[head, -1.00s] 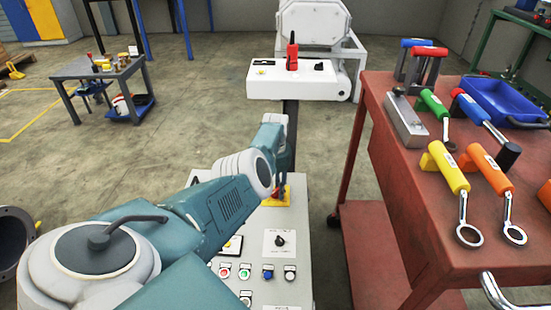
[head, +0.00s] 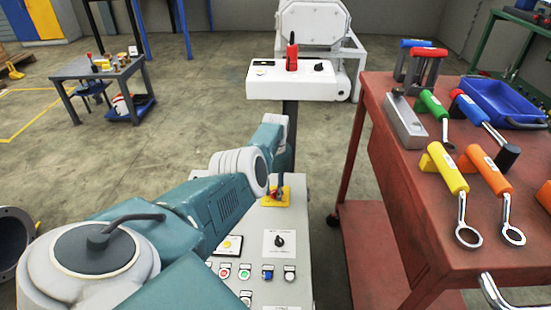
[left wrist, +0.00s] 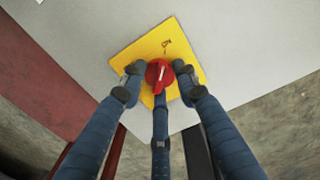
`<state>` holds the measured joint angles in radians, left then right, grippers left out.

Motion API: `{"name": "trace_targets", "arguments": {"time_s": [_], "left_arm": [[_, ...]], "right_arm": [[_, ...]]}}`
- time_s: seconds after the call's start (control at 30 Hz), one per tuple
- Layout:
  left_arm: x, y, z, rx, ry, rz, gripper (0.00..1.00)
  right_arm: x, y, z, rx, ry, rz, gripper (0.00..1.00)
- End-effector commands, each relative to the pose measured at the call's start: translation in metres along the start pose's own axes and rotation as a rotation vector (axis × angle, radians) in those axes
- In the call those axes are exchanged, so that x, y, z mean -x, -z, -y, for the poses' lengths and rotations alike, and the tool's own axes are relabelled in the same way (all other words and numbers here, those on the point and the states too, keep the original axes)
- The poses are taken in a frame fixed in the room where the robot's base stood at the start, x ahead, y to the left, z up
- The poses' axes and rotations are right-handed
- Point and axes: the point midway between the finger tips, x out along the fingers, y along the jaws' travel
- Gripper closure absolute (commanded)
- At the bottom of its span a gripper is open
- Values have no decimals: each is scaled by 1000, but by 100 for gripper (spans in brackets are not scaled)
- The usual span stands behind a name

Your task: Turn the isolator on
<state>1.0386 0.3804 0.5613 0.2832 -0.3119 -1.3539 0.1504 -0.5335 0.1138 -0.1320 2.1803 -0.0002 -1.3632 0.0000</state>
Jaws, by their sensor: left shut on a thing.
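The isolator is a red rotary knob (left wrist: 159,73) on a square yellow plate (left wrist: 190,52), seen in the left wrist view. A white mark runs along the knob. In the head view the yellow plate (head: 270,203) lies near the far end of the grey control panel (head: 296,215), partly hidden by my arm. My left gripper (left wrist: 160,82) has its blue fingers around the red knob, two at its sides and one below it, and is shut on it. In the head view the left gripper (head: 278,190) is small and mostly hidden behind the wrist. My right gripper is not in view.
The panel also carries a black rotary switch (head: 279,241) and several push buttons (head: 245,273). A red cart (head: 400,200) with wrenches, hammers and a blue tray (head: 503,102) stands at the right. A white control box (head: 275,85) is beyond the panel.

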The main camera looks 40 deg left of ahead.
Motion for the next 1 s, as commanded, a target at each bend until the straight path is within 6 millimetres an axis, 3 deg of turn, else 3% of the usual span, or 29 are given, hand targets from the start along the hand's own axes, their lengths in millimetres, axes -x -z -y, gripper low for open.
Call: {"name": "trace_targets", "arguments": {"time_s": [0.13,0.17,0.23,0.67,0.87,1.0], "left_arm": [[5,8,3,4,3,-22,96],[5,8,3,5,3,-22,66],[5,8,3,5,2,-22,52],[6,4,1,4,1,-11,51],[24,4,1,4,1,-13,51],[54,4,0,4,-1,-15,51]], "right_arm": [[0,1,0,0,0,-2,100],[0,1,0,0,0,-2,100],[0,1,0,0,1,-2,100],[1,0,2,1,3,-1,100],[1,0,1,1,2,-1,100],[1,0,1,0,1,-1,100]]}}
